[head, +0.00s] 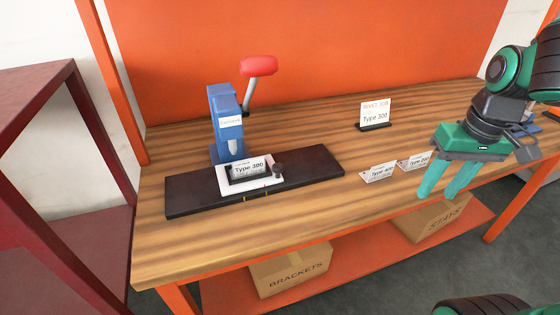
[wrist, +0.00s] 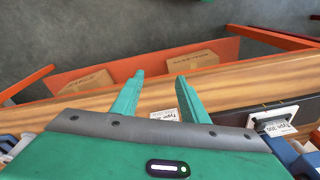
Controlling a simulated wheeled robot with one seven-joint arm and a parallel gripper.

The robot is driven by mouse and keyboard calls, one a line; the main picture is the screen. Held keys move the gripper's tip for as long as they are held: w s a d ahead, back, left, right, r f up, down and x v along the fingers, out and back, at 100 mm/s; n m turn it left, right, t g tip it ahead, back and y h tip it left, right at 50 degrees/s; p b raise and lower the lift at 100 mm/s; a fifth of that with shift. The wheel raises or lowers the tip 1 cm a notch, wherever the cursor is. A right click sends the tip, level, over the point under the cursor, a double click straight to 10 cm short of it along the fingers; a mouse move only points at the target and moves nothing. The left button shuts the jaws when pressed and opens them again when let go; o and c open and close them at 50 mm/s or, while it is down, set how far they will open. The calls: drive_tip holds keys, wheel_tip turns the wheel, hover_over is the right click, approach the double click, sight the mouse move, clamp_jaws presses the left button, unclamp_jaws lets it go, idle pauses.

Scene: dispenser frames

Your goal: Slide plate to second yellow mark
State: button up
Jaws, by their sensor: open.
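The white plate (head: 224,183) sits on a long dark base (head: 315,168) under the head of a blue press (head: 222,125). It carries a tag reading Type 300 (head: 249,167) and a dark knob (head: 277,170) at its right. Two small yellow marks show on the base's front edge, one (head: 244,199) left of the other (head: 266,194), both just in front of the plate. My gripper (head: 437,193) is open and empty, well right of the base near the table's front edge. In the wrist view, the plate (wrist: 275,116) is at the right, beyond my open fingers (wrist: 160,76).
The press has a raised lever with a red handle (head: 258,66). Two small cards (head: 379,173) (head: 414,161) lie between the base and my gripper. A standing sign (head: 375,114) is behind. Boxes (head: 291,270) (head: 433,217) sit on the lower shelf. The wooden table (head: 310,215) is clear in front.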

drive_tip(key=w+a+r+n+y, duration=0.1)
drive_tip(key=w+a+r+n, duration=0.1)
drive_tip(key=w+a+n, duration=0.65)
drive_tip(key=n+t+y, duration=0.1)
drive_tip(key=n+y, duration=0.2)
drive_tip(key=n, duration=0.2)
approach(278, 165)
drive_tip(key=shift+m+h, duration=0.25)
drive_tip(key=shift+h, duration=0.05)
drive_tip(key=x, duration=0.8)
drive_tip(key=shift+a, duration=0.3)
drive_tip(key=shift+c, duration=0.5)
clamp_jaws()
